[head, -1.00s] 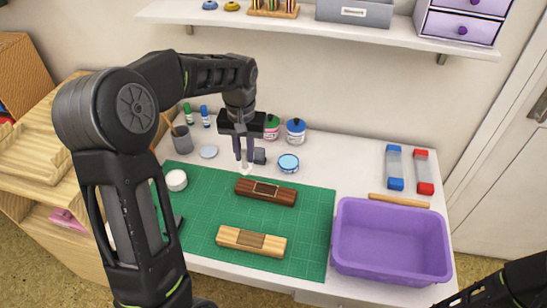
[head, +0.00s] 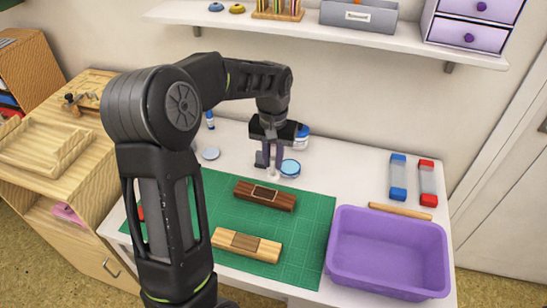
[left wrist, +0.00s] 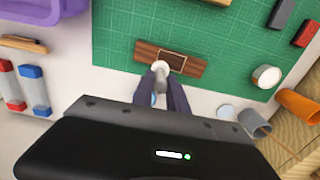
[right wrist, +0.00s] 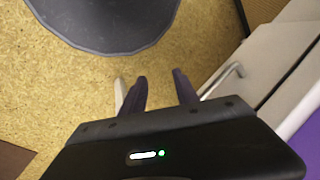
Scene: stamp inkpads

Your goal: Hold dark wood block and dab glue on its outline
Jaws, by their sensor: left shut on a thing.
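The dark wood block (head: 280,201) lies on the green cutting mat (head: 310,222), with a pale rectangular outline on its top. It also shows in the left wrist view (left wrist: 194,68). My left gripper (head: 272,160) points down just behind the block, shut on a small white-tipped tool (head: 271,174). In the left wrist view the white tip (left wrist: 160,66) overlaps the block's near edge; I cannot tell whether it touches. My right gripper (right wrist: 163,88) is open and empty above the floor, away from the block.
A light wood block (head: 265,249) lies in front on the mat. A blue-lidded tub (head: 290,168) stands close to the left gripper. A purple bin (head: 388,287) is at the right, with a wooden rod (head: 400,211) behind it. A wall shelf (head: 330,35) hangs above.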

